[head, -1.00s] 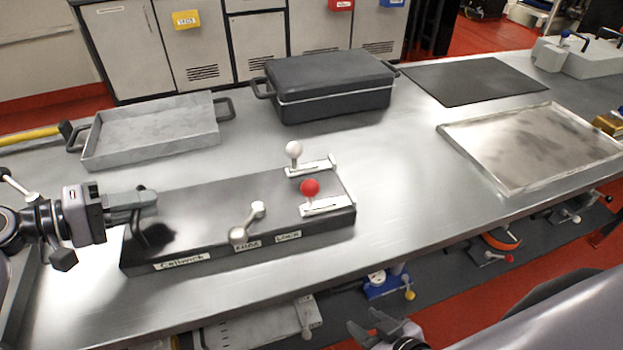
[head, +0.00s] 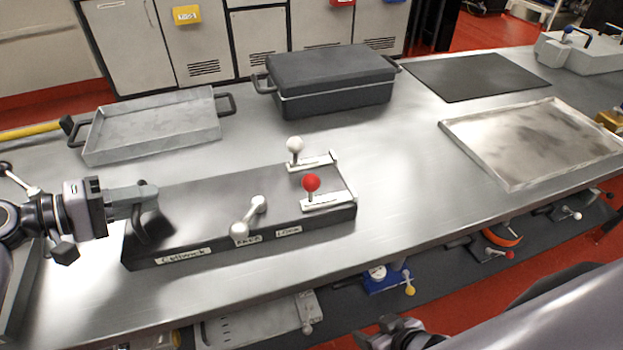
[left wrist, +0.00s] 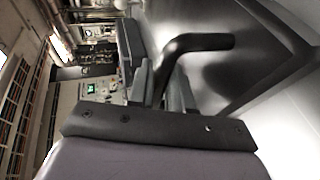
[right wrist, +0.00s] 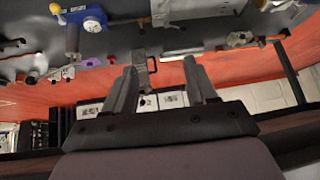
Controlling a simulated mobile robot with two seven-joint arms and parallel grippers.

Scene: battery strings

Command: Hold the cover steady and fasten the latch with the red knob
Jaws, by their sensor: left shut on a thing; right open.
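The dark cover (head: 215,199) lies on the bench, with a labelled front edge. A latch with a red knob (head: 311,183) stands at its right end. A latch with a white knob (head: 295,145) stands just behind it. A pale handle (head: 249,219) sits near the front edge. My left gripper (head: 143,196) is shut on the black handle at the cover's left end. That black handle (left wrist: 195,45) shows between the fingers in the left wrist view. My right gripper (right wrist: 164,88) is open and empty, low in front of the bench. In the head view its fingertips are partly out of frame.
A grey tray (head: 150,128) and a dark lidded case (head: 330,84) stand behind the cover. A black mat (head: 475,79) and a shallow metal tray (head: 530,140) lie to the right. The bench between cover and metal tray is clear. Tools lie on a shelf below (head: 470,250).

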